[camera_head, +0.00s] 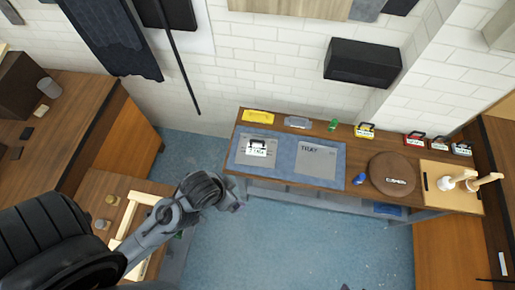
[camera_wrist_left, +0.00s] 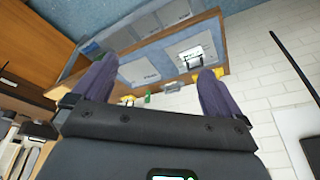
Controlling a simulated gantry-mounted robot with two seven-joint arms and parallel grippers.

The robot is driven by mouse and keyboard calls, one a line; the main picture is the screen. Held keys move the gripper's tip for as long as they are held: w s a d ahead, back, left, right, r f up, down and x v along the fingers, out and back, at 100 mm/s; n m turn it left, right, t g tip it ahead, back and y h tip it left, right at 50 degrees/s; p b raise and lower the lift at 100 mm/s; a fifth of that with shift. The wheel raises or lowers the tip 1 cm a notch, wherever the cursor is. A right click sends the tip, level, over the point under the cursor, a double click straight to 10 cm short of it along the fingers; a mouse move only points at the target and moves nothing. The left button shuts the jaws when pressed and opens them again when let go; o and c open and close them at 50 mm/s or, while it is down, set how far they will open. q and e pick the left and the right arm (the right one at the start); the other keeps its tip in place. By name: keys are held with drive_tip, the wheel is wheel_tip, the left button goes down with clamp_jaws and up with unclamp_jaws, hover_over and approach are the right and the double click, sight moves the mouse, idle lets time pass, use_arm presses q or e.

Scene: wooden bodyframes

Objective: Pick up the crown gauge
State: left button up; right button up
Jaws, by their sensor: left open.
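A white labelled piece with a black arched top, which may be the crown gauge (camera_head: 257,149), sits on the left grey panel of a blue mat (camera_head: 342,170) on the bench. Its label is too small to read. It also shows in the left wrist view (camera_wrist_left: 193,59), ahead of the fingers and toward the right one. My left gripper (camera_head: 238,206) is in front of the bench's left end, apart from the piece. In the left wrist view my left gripper (camera_wrist_left: 155,78) has its two fingers wide apart with nothing between them. My right gripper is not in view.
A second grey panel (camera_head: 314,158) marked like "TRAY" lies bare on the mat. A yellow item (camera_head: 258,116), a grey item (camera_head: 298,122) and a green item (camera_head: 333,125) stand along the back. A round brown cushion (camera_head: 392,174) sits to the right. Blue floor is open in front.

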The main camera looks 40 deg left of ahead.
use_arm(q)
drive_tip(key=c, duration=1.1)
